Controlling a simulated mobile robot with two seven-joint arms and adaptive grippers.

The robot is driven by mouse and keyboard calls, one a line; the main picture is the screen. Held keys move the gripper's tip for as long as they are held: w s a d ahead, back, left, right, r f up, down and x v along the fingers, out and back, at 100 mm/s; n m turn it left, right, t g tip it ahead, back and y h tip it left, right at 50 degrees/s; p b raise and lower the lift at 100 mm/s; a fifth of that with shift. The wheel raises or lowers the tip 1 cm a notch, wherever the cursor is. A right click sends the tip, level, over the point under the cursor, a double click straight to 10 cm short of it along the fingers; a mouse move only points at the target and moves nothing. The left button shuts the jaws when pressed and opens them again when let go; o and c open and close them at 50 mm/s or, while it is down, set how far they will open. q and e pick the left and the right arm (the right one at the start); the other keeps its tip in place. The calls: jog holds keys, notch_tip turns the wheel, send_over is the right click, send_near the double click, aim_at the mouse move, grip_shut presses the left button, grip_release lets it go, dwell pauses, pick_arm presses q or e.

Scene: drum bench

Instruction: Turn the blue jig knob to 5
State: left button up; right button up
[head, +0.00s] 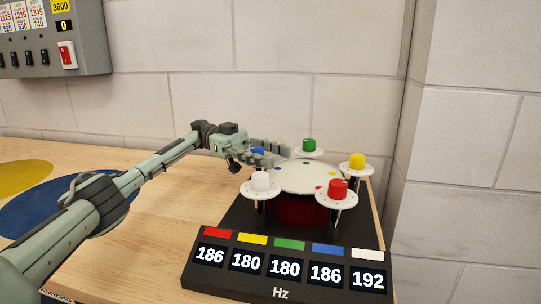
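The blue knob (257,150) is at the back left of the drum jig, partly hidden by my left gripper (264,152). The gripper's two fingers lie on either side of the knob, one behind it and one in front. I cannot tell whether they touch it. The knob's dial and its number marks are hidden, so its setting cannot be read. The drum (308,177) has a white top with coloured dots and a dark red side. The display panel (280,294) reads 186 under blue. My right gripper is not in view.
Other knobs ring the drum: green (309,145), yellow (357,161), red (338,187) and white (261,181), each on a white dial. A grey switch box (88,40) hangs on the wall at upper left. The wooden bench (165,215) has clear room left of the jig.

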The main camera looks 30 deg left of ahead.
pick_arm(q)
notch_tip(320, 180, up, 10)
dwell(0.6)
dwell(0.4)
